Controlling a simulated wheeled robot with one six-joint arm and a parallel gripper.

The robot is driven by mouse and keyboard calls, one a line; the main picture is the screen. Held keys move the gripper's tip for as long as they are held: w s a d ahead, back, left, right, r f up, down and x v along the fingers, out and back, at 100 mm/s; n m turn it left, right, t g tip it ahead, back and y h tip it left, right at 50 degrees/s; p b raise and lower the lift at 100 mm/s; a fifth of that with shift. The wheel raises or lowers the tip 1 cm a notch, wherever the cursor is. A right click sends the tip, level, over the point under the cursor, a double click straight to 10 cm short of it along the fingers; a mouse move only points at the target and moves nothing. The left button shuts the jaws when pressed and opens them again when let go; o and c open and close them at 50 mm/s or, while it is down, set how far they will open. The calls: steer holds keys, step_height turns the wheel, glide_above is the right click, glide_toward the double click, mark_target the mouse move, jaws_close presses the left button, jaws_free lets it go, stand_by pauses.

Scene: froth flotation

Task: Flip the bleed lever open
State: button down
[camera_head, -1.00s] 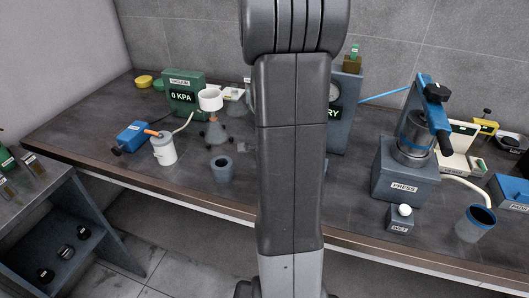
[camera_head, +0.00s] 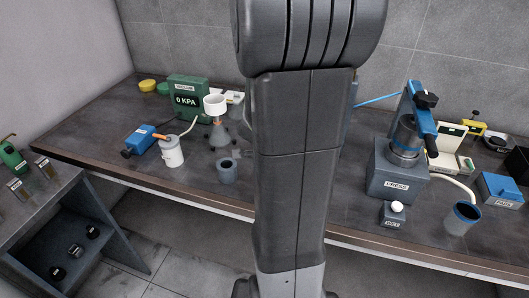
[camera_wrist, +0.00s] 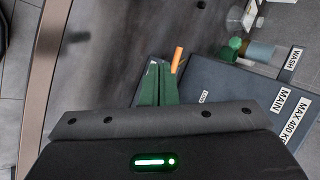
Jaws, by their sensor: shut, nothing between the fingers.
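My gripper (camera_wrist: 157,68) is in the wrist view, its green fingers together and empty. Just beyond the fingertips and slightly right, a small orange stick (camera_wrist: 178,58) shows beside a dark blue-grey cabinet; it may be the bleed lever, but no label on it is readable. I cannot tell whether the fingers touch it. The cabinet (camera_wrist: 225,95) carries labels reading MAIN, MAX 400 and WASH. In the head view my arm covers the middle of the bench and hides my gripper and most of this cabinet.
The bench (camera_head: 300,222) holds a green vacuum box (camera_head: 188,90) and white pot (camera_head: 172,152) at left. A grey cup (camera_head: 228,170) stands near the arm. The press (camera_head: 395,185), a WET box (camera_head: 393,217) and blue-rimmed cup (camera_head: 462,218) stand at right.

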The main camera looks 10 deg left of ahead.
steer(key=shift+s+r, duration=0.5)
steer(key=shift+r, duration=0.1)
